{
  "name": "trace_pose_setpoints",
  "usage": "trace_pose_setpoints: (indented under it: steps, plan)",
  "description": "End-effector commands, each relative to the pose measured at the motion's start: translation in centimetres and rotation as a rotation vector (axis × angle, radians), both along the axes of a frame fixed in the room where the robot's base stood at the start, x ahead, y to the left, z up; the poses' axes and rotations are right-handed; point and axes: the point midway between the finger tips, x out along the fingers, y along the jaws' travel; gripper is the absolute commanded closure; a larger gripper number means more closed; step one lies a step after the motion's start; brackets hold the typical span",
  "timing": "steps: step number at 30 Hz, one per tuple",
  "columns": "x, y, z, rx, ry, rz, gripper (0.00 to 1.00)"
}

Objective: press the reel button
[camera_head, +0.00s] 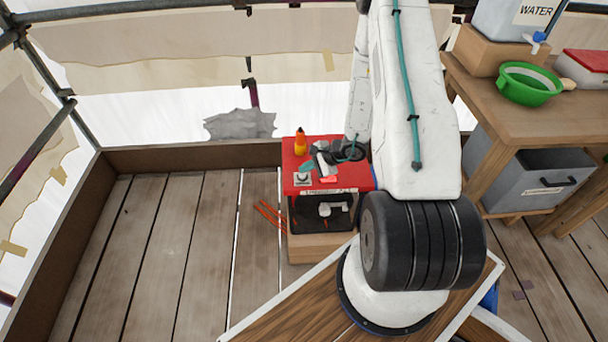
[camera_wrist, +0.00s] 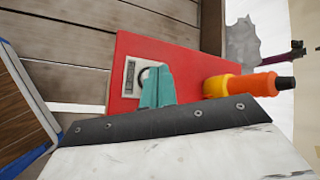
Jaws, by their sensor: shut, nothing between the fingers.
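My gripper (camera_head: 308,167) has teal fingers, shut and empty, just over the plate. In the wrist view the fingertips (camera_wrist: 156,86) overlap the button's edge. I cannot tell whether they touch it.
An orange bottle (camera_head: 300,142) with a dark tip stands on the back left of the red top, and it is close to my fingers in the wrist view (camera_wrist: 243,84). Orange sticks (camera_head: 270,215) lie on the deck. A wooden bench (camera_head: 480,95) stands right. The left deck is clear.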

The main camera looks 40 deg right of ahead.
Motion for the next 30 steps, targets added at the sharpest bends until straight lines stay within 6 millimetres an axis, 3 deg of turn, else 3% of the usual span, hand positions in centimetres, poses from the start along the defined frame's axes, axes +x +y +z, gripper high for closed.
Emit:
trace_pose_setpoints:
  steps: [30]
  plan:
    - [0.15,0.01,-0.81,0.000,0.000,0.000,1.00]
